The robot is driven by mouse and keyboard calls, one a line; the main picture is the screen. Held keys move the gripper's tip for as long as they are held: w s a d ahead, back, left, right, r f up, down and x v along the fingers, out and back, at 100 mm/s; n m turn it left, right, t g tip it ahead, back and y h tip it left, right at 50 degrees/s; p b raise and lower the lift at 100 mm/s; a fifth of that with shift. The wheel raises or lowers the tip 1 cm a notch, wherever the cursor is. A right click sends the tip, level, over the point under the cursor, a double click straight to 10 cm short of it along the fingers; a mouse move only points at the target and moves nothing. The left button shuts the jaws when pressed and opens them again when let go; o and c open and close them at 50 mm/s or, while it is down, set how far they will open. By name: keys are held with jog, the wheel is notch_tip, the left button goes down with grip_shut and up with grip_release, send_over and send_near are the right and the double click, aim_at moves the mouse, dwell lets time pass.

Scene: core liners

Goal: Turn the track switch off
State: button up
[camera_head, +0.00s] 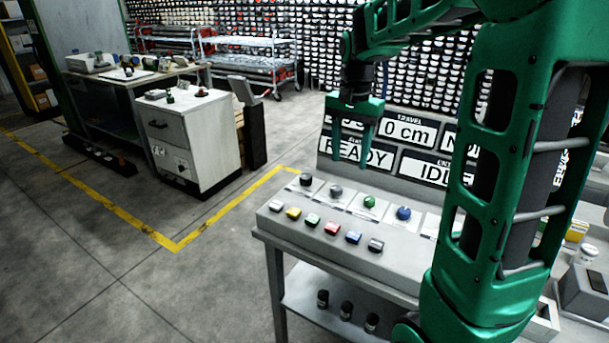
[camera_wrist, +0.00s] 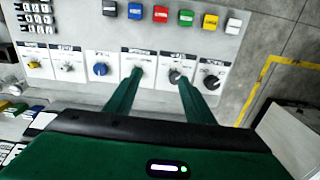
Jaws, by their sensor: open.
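A grey control console (camera_head: 262,214) carries a row of rotary knobs and, in front, a row of coloured buttons. The small labels are unreadable, so I cannot tell which control is the track switch. In the head view the knobs include black (camera_head: 306,180), grey (camera_head: 336,191), green (camera_head: 369,202) and blue (camera_head: 404,213). My gripper (camera_head: 350,162) is open and points down above the row. In the wrist view my gripper (camera_wrist: 160,75) has its fingers over the knobs, with the grey knob (camera_wrist: 175,76) beside the right finger. Contact is unclear.
The display panel (camera_head: 396,155) behind the knobs reads 0 cm, READY and IDLE. A row of buttons (camera_head: 332,228) lines the front. Small dark cylinders (camera_head: 346,310) stand on the lower shelf. A white cabinet (camera_head: 190,135) stands left, beyond open floor with yellow lines.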

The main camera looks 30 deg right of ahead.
aim_at(306, 175)
jog(key=w+a+f+m, duration=0.1)
jog(key=w+a, duration=0.1)
jog(key=w, duration=0.6)
jog(key=w+a+f+m, duration=0.2)
jog(key=w+a, duration=0.1)
jog(key=w, duration=0.4)
notch_tip(306, 175, down, 10)
jog(key=shift+w+d+f, duration=0.15)
jog(key=shift+f, duration=0.05)
jog(key=c, duration=1.1)
